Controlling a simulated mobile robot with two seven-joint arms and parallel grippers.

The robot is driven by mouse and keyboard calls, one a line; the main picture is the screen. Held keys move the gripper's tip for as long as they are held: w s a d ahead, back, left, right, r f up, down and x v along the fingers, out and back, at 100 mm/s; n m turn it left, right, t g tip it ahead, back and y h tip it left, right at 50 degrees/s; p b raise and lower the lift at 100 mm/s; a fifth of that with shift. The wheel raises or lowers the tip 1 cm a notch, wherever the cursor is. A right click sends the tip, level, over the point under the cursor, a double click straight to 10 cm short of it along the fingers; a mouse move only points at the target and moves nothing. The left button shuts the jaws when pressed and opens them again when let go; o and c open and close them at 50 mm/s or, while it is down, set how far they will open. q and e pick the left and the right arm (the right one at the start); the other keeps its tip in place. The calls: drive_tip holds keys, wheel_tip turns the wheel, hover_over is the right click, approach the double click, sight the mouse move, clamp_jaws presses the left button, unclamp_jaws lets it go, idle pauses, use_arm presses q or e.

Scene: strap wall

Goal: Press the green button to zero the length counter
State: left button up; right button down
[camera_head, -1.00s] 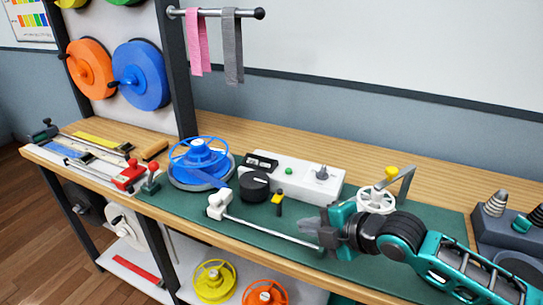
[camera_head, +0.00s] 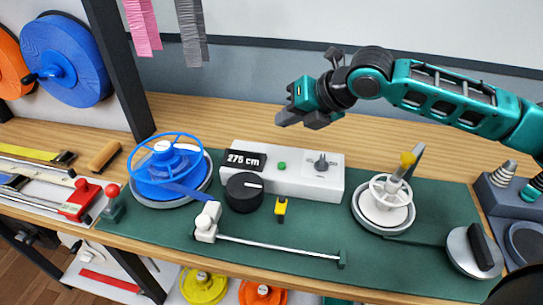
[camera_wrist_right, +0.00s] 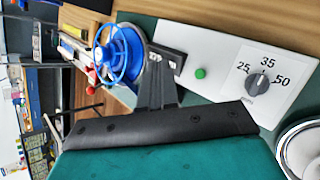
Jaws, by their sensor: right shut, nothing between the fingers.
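The green button (camera_head: 282,166) sits on top of a white control box (camera_head: 262,186), between a black counter display (camera_head: 245,160) reading "275 cm" and a grey dial knob (camera_head: 321,163). My right gripper (camera_head: 281,121) is shut and empty, in the air above and behind the box. It points left in the head view and is apart from the button. The right wrist view shows the green button (camera_wrist_right: 201,73) uncovered, with the gripper's dark fingers (camera_wrist_right: 156,85) beside it. The dial there is marked 25, 35 and 50. My left gripper is not in view.
A blue strap reel (camera_head: 168,170) stands left of the box, with a black knob (camera_head: 244,192) at the box's front. A white reel (camera_head: 384,205) with a crank stands to the right. A metal rod (camera_head: 280,245) crosses the green mat in front.

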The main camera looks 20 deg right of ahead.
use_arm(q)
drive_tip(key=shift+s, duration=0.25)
use_arm(e)
drive_tip(key=shift+s, duration=0.15)
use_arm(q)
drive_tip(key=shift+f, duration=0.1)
use_arm(e)
drive_tip(key=shift+f, duration=0.1)
drive_tip(key=b, duration=0.5)
hover_over(282, 166)
drive_tip(key=f, duration=0.6)
drive_tip(key=shift+s+d+f, duration=0.15)
drive_tip(key=shift+d+f, duration=0.1)
drive_tip(key=shift+d, duration=0.15)
drive_tip(key=shift+f, duration=0.95)
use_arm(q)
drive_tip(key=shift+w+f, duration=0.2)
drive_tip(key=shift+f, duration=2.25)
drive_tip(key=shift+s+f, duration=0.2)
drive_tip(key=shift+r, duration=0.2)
use_arm(e)
drive_tip(key=shift+f, duration=0.25)
